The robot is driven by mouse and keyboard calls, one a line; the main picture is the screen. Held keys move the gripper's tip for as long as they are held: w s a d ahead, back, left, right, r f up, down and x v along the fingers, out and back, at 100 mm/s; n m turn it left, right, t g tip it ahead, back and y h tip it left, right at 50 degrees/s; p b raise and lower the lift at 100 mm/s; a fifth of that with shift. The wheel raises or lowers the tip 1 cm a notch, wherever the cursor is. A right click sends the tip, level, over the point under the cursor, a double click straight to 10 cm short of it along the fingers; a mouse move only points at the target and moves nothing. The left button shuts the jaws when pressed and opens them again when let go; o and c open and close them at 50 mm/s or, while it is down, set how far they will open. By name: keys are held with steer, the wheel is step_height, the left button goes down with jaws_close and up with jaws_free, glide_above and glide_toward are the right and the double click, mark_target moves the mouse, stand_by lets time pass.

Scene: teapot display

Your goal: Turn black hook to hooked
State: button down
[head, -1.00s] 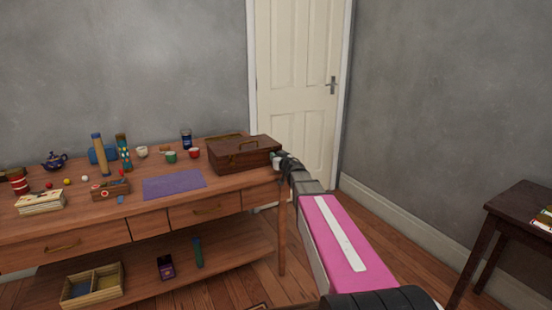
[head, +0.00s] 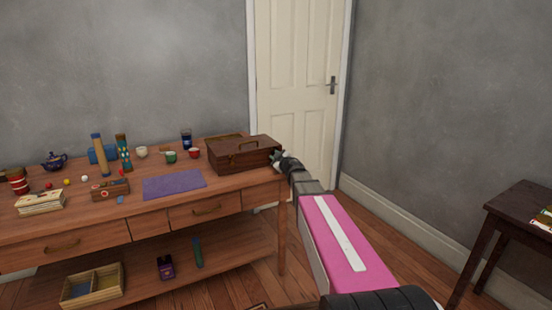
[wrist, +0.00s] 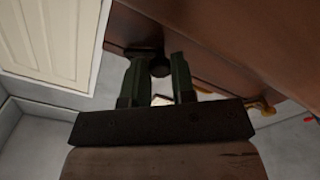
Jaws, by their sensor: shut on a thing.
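A brown wooden box (head: 228,158) with a handle on its lid stands closed at the right end of the table. My gripper (head: 277,157) is at the box's right end. In the wrist view, my gripper's two dark green fingers (wrist: 159,72) reach up to the box's brown side (wrist: 225,45). A small dark, rounded piece, which looks like the black hook (wrist: 160,66), sits between the fingertips, and they are shut on it. A dark bar runs left from it along the box's edge. Whether the hook is latched cannot be told. In the head view my gripper hides it.
A closed white door (head: 297,85) stands behind. A dark side table (head: 520,215) is at the right.

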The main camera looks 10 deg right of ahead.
steer(key=n, duration=0.5)
stand_by(0.6)
steer(key=c, duration=1)
jaws_free()
steer(key=shift+o, duration=0.2)
steer(key=v, duration=1.1)
steer(key=shift+w, duration=0.1)
